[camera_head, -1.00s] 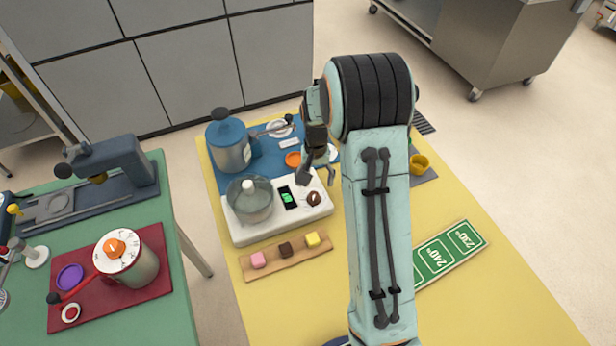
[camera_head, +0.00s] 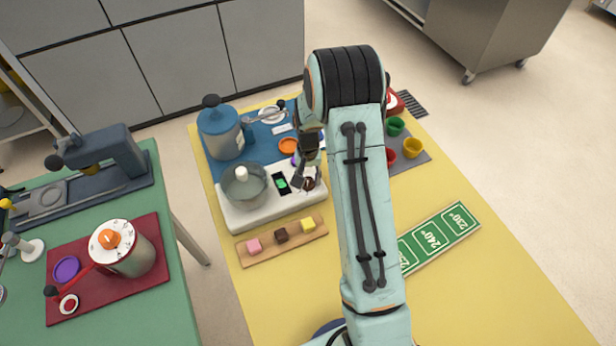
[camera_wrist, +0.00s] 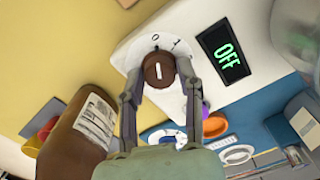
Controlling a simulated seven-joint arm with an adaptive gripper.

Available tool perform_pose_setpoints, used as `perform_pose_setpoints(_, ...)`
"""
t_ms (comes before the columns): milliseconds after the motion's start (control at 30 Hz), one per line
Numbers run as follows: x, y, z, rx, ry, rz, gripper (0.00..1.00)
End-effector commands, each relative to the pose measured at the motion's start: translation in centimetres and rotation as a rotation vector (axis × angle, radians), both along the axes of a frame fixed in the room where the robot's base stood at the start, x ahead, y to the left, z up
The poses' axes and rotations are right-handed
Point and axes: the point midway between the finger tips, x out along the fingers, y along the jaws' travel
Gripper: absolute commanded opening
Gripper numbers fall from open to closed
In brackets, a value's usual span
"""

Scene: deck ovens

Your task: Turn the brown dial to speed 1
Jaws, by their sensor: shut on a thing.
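The brown dial (camera_wrist: 158,70) sits on the white base (camera_wrist: 130,45) of a mixer-like device, with a white line on its face. In the wrist view this line points roughly at the "0" mark (camera_wrist: 155,37); the "1" mark (camera_wrist: 177,44) is to its right. The display (camera_wrist: 224,51) reads OFF in green. My gripper (camera_wrist: 159,76) has one finger on each side of the dial and is shut on it. In the head view my gripper (camera_head: 308,179) is over the dial at the base's right end and partly hides it. A clear bowl (camera_head: 245,186) stands on the base's left.
A blue pot (camera_head: 220,132) stands behind the base on a blue mat. A wooden board (camera_head: 262,248) with pink, brown and yellow cubes lies in front. A brown labelled object (camera_wrist: 76,130) is close to my left finger in the wrist view. Coloured cups (camera_head: 412,148) stand right.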

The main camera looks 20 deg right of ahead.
Motion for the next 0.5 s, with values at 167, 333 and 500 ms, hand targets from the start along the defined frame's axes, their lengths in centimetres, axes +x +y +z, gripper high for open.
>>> perform_pose_setpoints(167,-0.03,0.01,-0.09,0.000,0.001,-0.013,0.00)
perform_pose_setpoints(333,-0.03,0.01,-0.11,0.000,0.001,-0.070,0.00)
perform_pose_setpoints(500,-0.04,0.03,-0.13,0.001,0.001,-0.179,0.00)
